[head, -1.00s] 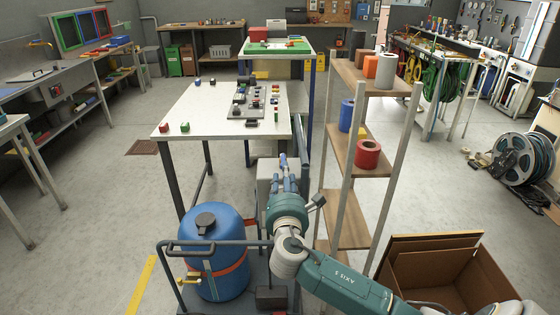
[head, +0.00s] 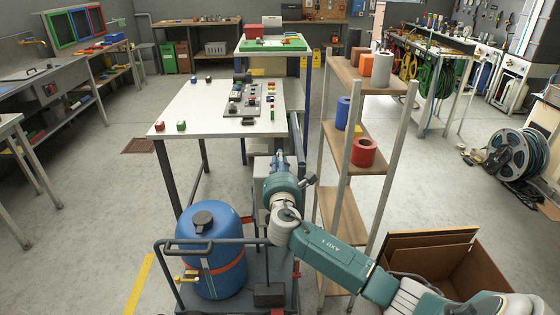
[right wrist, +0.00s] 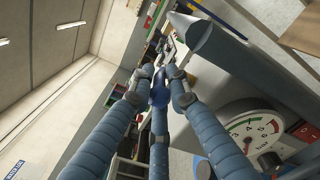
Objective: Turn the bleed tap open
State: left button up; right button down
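In the head view, a blue tank (head: 211,255) with a dark cap and red strap stands on a cart. A small yellow-brass tap (head: 187,278) shows at its lower left; I cannot tell if it is the bleed tap. My right gripper (head: 280,160) is beyond the tank, near the right end of the white table. In the right wrist view its blue fingers (right wrist: 158,82) reach forward, nearly straight, with gaps between them and nothing clearly held. A round pressure gauge (right wrist: 252,138) is right of the fingers, with a small red part (right wrist: 302,131) beside it. My left gripper is out of view.
The white table (head: 190,110) holds a grey board and small blocks. An open cardboard box (head: 440,265) is at lower right.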

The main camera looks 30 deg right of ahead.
jog(key=shift+d, duration=0.1)
jog(key=shift+s+d+r+n+t+y+p, duration=0.1)
jog(key=shift+d+n+t+y+p, duration=0.05)
jog(key=shift+n+t+y, duration=0.3)
jog(key=shift+s+d+n+t+y+p, duration=0.15)
jog(key=shift+n+y, duration=0.1)
jog(key=shift+y, duration=0.3)
jog(key=shift+d+n+t+y, duration=0.3)
jog(key=shift+n+y, duration=0.3)
jog(key=shift+y, duration=0.3)
jog(key=shift+a+y, duration=0.1)
jog(key=shift+y, duration=0.3)
jog(key=c, duration=1.8)
grip_release()
jog(key=shift+a+h, duration=0.1)
jog(key=shift+h, duration=0.2)
